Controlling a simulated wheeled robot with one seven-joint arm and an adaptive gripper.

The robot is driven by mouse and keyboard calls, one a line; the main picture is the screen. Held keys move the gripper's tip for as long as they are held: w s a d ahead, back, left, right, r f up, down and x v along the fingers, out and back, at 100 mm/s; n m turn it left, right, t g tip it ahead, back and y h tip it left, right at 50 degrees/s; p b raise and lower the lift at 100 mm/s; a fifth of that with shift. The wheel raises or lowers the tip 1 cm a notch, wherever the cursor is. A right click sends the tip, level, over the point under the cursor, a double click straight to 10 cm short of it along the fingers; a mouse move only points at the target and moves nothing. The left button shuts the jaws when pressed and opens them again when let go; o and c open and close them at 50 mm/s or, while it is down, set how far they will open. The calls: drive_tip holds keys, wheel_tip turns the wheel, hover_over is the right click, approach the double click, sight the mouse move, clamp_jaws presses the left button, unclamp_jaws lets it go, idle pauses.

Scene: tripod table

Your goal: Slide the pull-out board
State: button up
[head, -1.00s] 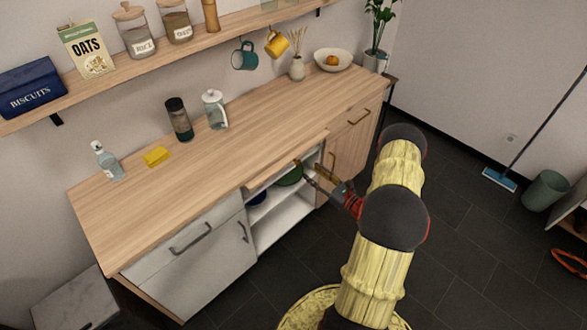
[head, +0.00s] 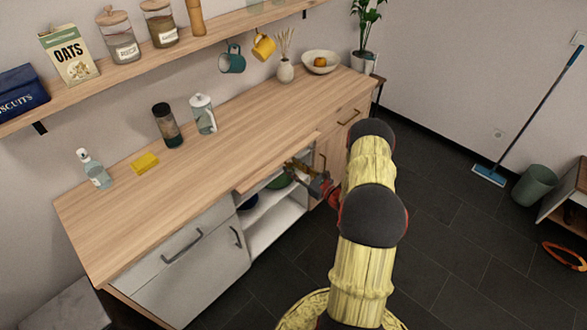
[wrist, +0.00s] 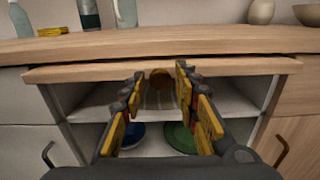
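The pull-out board (wrist: 90,74) is a thin light-wood slab under the countertop, above an open shelf bay. Its front edge juts slightly past the counter front. It also shows in the head view (head: 251,181). A round brown knob (wrist: 160,78) sits at the middle of its front edge. My gripper (wrist: 160,76) is open, with a yellow-padded finger on each side of the knob and gaps visible between. In the head view my gripper (head: 290,166) is at the board's front; the knob cannot be made out there.
The countertop (head: 190,180) holds a bottle, yellow sponge, jars, vase and bowl. Below the board are shelves with a blue dish (wrist: 132,134) and green dish (wrist: 180,138). Handled cabinet fronts flank the bay. A bin (head: 535,186) and mop stand right; the floor between is clear.

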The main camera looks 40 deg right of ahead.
drive_tip(key=c, duration=0.6)
clamp_jaws()
